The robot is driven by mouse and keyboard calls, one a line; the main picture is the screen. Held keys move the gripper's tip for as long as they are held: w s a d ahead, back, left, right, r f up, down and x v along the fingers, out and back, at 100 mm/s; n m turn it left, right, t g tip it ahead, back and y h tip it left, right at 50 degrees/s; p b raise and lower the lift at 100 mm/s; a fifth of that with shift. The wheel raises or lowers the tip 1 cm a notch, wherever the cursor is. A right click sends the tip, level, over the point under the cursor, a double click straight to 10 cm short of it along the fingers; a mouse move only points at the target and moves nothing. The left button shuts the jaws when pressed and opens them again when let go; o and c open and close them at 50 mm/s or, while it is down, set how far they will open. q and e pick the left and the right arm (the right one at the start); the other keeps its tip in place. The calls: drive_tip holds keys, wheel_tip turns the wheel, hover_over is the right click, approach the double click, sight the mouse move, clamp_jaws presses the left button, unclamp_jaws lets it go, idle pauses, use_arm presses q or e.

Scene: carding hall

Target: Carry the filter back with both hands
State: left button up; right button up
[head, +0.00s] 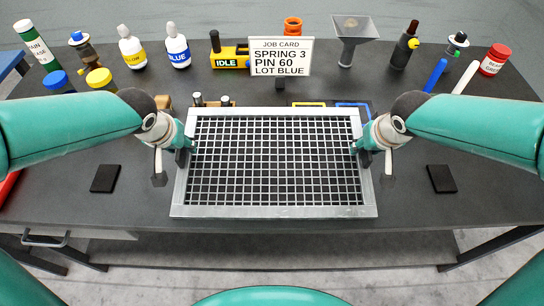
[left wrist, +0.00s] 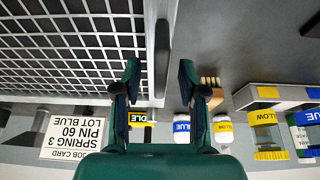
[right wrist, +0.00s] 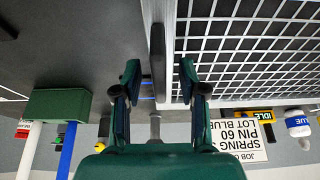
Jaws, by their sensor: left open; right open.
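The filter (head: 275,211) is a wide light-grey frame with a square wire grid, in the middle of the head view over the dark table. I cannot tell whether it rests flat on the top. A dark upright handle bar (left wrist: 162,58) shows at its side in the left wrist view, and another dark bar (right wrist: 157,55) in the right wrist view. My left gripper (head: 188,147) is at the filter's left edge, open, with its fingers either side of the bar. My right gripper (head: 357,148) is at the right edge, open, likewise around its bar.
A job card (head: 280,57) reading SPRING 3, PIN 60, LOT BLUE stands behind the filter. Bottles, a funnel (head: 354,38) and a red jar (head: 495,59) line the back. Black pads (head: 105,179) (head: 441,179) lie left and right. The table's front edge is close to the filter.

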use_arm(q)
clamp_jaws()
use_arm(e)
clamp_jaws()
use_arm(q)
drive_tip(key=shift+r, duration=0.1)
